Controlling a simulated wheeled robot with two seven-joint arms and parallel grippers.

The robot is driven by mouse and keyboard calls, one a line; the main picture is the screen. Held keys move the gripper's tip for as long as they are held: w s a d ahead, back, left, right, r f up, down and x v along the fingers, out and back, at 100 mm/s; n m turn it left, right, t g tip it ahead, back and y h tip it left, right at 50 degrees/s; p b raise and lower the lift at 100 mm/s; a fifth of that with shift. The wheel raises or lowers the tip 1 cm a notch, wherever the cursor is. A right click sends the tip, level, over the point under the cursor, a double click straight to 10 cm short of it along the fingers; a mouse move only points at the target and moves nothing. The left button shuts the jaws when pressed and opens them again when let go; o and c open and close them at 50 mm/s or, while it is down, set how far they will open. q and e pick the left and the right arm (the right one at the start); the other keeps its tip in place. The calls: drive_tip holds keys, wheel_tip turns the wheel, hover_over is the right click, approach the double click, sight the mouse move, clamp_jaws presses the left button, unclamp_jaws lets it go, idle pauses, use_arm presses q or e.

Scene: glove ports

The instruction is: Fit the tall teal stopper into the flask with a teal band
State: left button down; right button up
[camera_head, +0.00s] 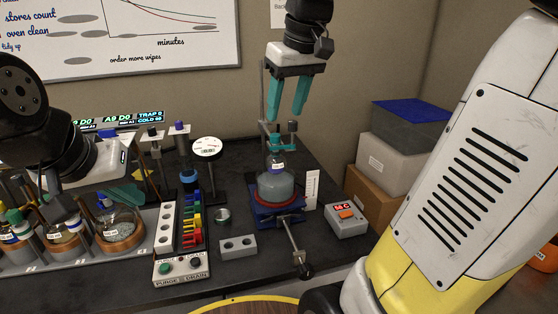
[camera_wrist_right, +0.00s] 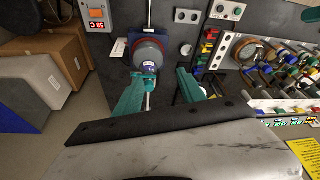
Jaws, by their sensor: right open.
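A round grey flask (camera_head: 275,186) with a purple-marked white label stands on a red ring. The flask also shows in the right wrist view (camera_wrist_right: 148,52). Teal parts (camera_head: 279,141) sit at its neck; I cannot tell the stopper, band and clamp apart there. My right gripper (camera_head: 288,114) is open and empty above the flask, fingers pointing down. In the right wrist view its two teal fingers (camera_wrist_right: 160,88) are apart, with the flask beyond them. My left gripper (camera_head: 125,196) is at the left, over the rack of glassware; its fingers are partly hidden.
The red ring rests on a blue jack (camera_head: 276,216) with a rod and knob toward me. A red-display box (camera_head: 346,217) stands to its right, a grey two-hole block (camera_head: 238,247) to its left. The rack (camera_head: 65,262), a white holed strip (camera_head: 165,228) and coloured clips (camera_head: 191,222) fill the left.

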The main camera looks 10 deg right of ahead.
drive_tip(key=s+a+f+m+t+y, duration=0.1)
drive_tip(key=s+f+m+t, duration=0.1)
drive_tip(key=s+f, duration=0.7)
drive_tip(key=shift+s+a+f+m+t, duration=0.35)
drive_tip(key=shift+s+m, duration=0.35)
drive_tip(key=shift+s, duration=0.55)
drive_tip(key=shift+r, duration=0.1)
